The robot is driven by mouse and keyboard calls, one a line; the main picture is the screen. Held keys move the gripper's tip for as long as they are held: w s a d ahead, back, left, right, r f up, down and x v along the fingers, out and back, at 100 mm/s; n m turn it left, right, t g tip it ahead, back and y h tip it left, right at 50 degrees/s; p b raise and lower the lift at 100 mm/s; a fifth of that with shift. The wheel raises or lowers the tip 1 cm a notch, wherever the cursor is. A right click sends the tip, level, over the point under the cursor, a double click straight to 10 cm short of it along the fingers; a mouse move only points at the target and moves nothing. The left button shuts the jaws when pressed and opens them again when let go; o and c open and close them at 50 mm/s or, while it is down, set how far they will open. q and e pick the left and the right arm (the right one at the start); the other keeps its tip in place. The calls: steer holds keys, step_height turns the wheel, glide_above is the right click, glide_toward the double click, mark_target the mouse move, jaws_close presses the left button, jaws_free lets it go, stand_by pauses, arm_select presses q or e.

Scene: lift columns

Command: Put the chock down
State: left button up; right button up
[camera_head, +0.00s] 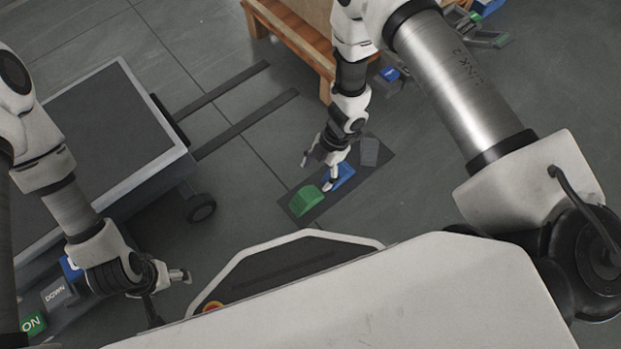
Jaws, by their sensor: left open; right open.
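A dark mat (290,208) lies on the floor near the middle. On it are a green wedge-shaped block (306,200), a blue block (345,172) and a grey block (369,152). I cannot tell which of them, if any, is the chock. My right gripper (319,172) points down over the mat with its fingers apart, between the green and blue blocks. One finger covers part of the blue block; contact is unclear. My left gripper (168,296) is open and empty at the lower left, away from the mat.
A grey wheeled platform (105,125) stands at the left, with two dark bars (240,120) reaching right. Marked blocks, green "ON" (33,322) and grey "DOWN" (58,292), are beside my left arm. A wooden stand (290,38) is at the top. Floor left of the mat is clear.

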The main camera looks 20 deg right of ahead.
steer(key=shift+v, duration=1)
steer(key=shift+s, duration=0.1)
steer(key=s+d+r+m+h, duration=0.1)
steer(key=s+d+m, duration=0.3)
steer(key=s+m, duration=0.4)
steer(key=s+d+r+m+t+h, duration=0.1)
steer(key=s+d+m, duration=0.4)
steer(key=m, duration=0.9)
steer(key=s+r+h, duration=0.1)
steer(key=s+h, duration=0.1)
steer(key=s, duration=0.1)
steer(key=shift+m+t, duration=0.3)
